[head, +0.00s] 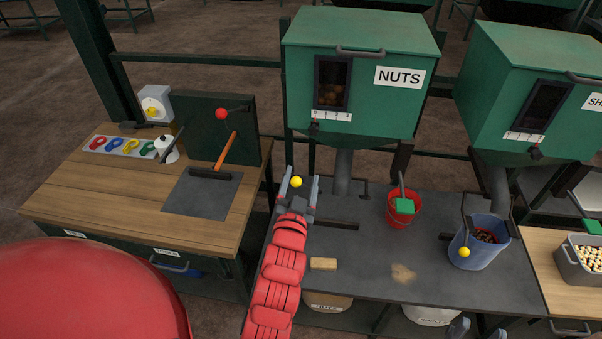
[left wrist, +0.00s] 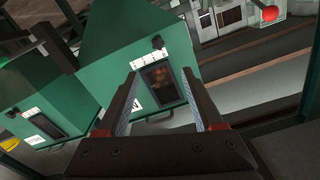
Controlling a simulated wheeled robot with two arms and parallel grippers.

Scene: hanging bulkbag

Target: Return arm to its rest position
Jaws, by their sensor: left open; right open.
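My left gripper (head: 298,182) is raised over the left end of the dark grey bench (head: 350,235), in front of the green NUTS bin (head: 360,60). Its fingers are spread and point away from me. A yellow ball (head: 296,182) shows between them in the head view; the left wrist view shows nothing held between the fingers (left wrist: 160,85). The bin's window (left wrist: 160,82) appears past the fingertips there. My right gripper (head: 479,328) shows only as two grey fingertips, spread apart, at the bottom edge; the rest is out of frame.
A red bucket (head: 402,220) with a green scoop and a blue bucket (head: 480,254) stand on the bench. A tan block (head: 323,264) lies near my left forearm. A wooden workbench (head: 120,190) is at left, with a red knob (head: 222,113) above it. A second green bin (head: 525,90) hangs right.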

